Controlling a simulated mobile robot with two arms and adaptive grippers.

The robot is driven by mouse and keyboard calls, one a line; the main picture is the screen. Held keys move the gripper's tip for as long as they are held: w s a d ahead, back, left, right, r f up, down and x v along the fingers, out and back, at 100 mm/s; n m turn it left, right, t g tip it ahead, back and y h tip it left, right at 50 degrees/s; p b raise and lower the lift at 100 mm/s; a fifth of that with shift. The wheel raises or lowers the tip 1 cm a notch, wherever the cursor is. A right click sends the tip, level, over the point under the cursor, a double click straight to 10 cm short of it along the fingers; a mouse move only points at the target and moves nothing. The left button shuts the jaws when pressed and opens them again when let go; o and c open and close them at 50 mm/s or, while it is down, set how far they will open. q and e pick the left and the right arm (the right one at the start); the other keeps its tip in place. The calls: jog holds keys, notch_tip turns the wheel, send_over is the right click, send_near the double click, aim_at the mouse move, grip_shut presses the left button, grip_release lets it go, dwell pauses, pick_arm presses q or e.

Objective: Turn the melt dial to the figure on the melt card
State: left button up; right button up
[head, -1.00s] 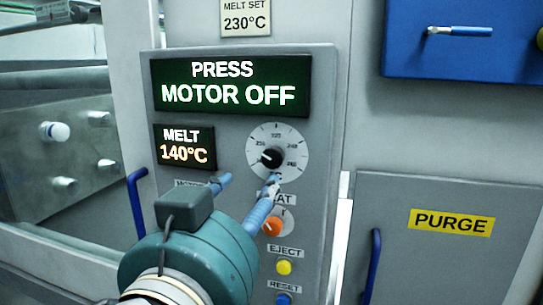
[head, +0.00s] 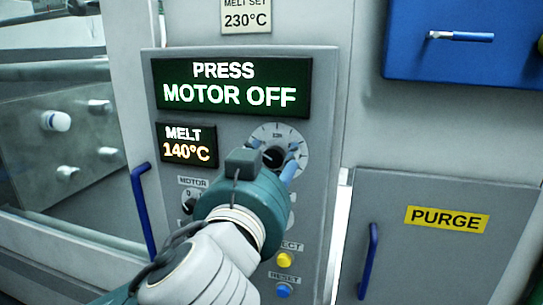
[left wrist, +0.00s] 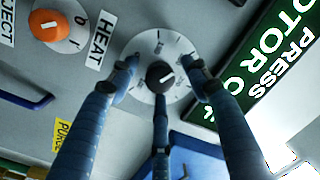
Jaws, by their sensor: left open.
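The melt dial has a round white scale (head: 297,137) and a black knob (head: 273,157) with a white pointer. In the left wrist view the black knob (left wrist: 160,76) sits between the spread blue fingers of my left gripper (left wrist: 160,85), which is open. I cannot tell whether any finger touches it. In the head view my left gripper (head: 283,168) covers the dial's lower part. The melt card (head: 246,18) above the panel reads 230°C. The melt display (head: 186,145) reads 140°C. My right gripper is not in view.
The press display (head: 232,85) reads MOTOR OFF. The orange heat knob (left wrist: 49,25) is beside the dial. A motor knob (head: 189,205), a yellow eject button (head: 285,260) and a blue reset button (head: 284,291) are lower on the panel. Blue handles (head: 143,210) stand either side.

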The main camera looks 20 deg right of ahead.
pick_arm(q)
jog(key=c, duration=1)
jog(key=shift+c, duration=0.7)
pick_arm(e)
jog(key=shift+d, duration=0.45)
pick_arm(q)
jog(key=shift+m, duration=0.3)
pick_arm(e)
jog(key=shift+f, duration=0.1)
pick_arm(q)
jog(key=m+b, duration=0.1)
jog(key=m, duration=0.3)
jog(key=shift+f+m, duration=0.1)
jog(key=shift+m, duration=0.2)
jog(key=m, duration=0.4)
jog(key=shift+m+h+b, duration=0.3)
jog(key=shift+m, duration=0.1)
jog(key=m, duration=0.5)
jog(key=shift+m+h, duration=0.3)
jog(key=m, duration=0.2)
jog(key=shift+m, duration=0.7)
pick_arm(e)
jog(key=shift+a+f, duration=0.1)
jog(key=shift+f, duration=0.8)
pick_arm(q)
jog(key=shift+f, duration=0.1)
